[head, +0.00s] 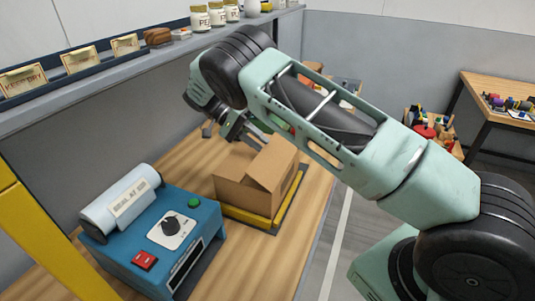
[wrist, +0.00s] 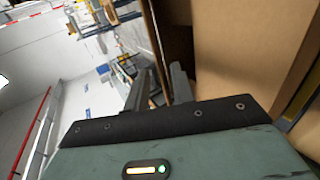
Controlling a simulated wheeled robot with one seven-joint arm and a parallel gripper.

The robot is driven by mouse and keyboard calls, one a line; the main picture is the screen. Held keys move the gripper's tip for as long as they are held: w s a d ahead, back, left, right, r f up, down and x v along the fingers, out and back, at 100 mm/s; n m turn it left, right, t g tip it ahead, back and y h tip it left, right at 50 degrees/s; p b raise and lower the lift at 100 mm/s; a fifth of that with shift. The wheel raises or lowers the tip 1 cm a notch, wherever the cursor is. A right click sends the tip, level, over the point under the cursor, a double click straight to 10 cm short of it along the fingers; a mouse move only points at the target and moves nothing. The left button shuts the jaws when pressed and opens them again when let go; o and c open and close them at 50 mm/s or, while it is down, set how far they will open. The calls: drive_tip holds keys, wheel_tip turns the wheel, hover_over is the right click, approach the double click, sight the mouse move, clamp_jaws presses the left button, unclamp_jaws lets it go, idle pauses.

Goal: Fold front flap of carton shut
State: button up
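The brown cardboard carton (head: 243,193) stands on the bench. One flap (head: 274,163) stands up at a slant over its top. My gripper (head: 238,130) is at the carton's far upper left side, with its fingers partly hidden by the arm and close to the carton's top. In the wrist view my gripper (wrist: 161,86) has its two dark fingers apart with a gap between them. Cardboard of the carton (wrist: 240,45) fills the right of that view, close beside the right finger. I cannot tell whether the finger touches it.
The carton sits on a yellow-edged platform (head: 247,217). A blue sealing machine (head: 160,239) with a white roller stands to its left. A grey shelf (head: 120,72) with jars and labelled bins runs behind. Wooden bench top (head: 258,262) is bare in front.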

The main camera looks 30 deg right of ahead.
drive_tip(key=shift+v, duration=0.8)
drive_tip(key=shift+r, duration=0.2)
clamp_jaws()
drive_tip(key=s+d+r+t+y+p, duration=0.2)
drive_tip(key=s+d+r+t+p, duration=0.1)
drive_tip(key=r+t, duration=0.5)
drive_tip(key=t+y+p, duration=0.2)
drive_tip(key=t+y, duration=0.2)
drive_tip(key=t, duration=0.1)
approach(268, 146)
drive_tip(key=shift+d+f+p, duration=0.9)
drive_tip(key=shift+f+p, duration=0.1)
drive_tip(key=shift+p, duration=0.05)
drive_tip(key=f, duration=0.1)
drive_tip(key=w+a+f+p, duration=0.1)
drive_tip(key=shift+w+f, duration=0.1)
drive_tip(key=shift+f, duration=0.15)
drive_tip(key=shift+w+a+f+p, duration=0.15)
drive_tip(key=shift+w+f+p, duration=0.2)
drive_tip(key=shift+f, duration=0.3)
